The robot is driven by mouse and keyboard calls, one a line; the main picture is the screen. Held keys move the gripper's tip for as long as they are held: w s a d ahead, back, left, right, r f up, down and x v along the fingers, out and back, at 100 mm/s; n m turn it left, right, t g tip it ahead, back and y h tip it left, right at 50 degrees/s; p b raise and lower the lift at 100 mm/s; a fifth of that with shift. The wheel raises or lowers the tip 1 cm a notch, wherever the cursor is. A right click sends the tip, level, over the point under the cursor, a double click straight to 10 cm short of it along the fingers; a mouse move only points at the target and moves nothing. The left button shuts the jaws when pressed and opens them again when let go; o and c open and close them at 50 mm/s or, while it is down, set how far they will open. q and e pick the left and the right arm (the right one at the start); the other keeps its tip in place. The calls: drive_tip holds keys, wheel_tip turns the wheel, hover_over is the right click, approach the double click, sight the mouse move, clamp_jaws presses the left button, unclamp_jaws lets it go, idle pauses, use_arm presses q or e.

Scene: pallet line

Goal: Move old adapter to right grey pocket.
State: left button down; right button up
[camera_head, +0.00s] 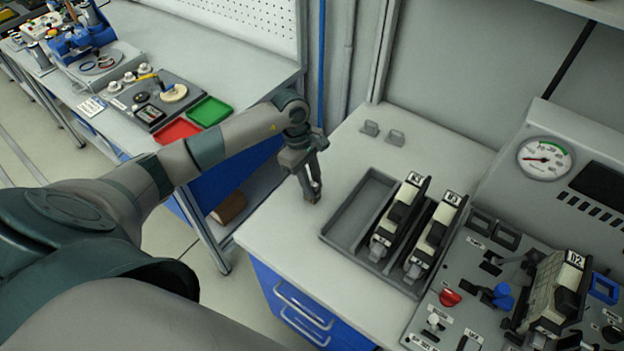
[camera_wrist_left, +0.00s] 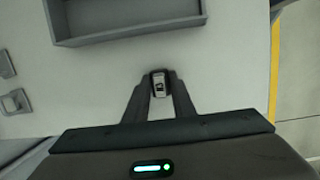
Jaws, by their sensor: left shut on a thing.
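My left gripper (camera_head: 312,194) points down over the left part of the light grey bench top, left of the grey tray. It is shut on a small light grey block with a dark mark (camera_wrist_left: 160,86), seemingly the old adapter. The fingers hide its sides, and the head view barely shows it. My right gripper is out of view.
The grey tray (camera_head: 340,230) has an empty left slot and holds two labelled modules (camera_head: 398,215) (camera_head: 436,238). A control panel (camera_head: 455,300) with a gauge housing (camera_head: 545,160) stands at right. Bench between gripper and back pieces is clear. A second table (camera_head: 235,60) is at left.

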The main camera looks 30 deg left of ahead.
use_arm(q)
drive_tip(key=shift+f, duration=0.15)
drive_tip(key=shift+f, duration=0.15)
drive_tip(key=c, duration=1.5)
unclamp_jaws()
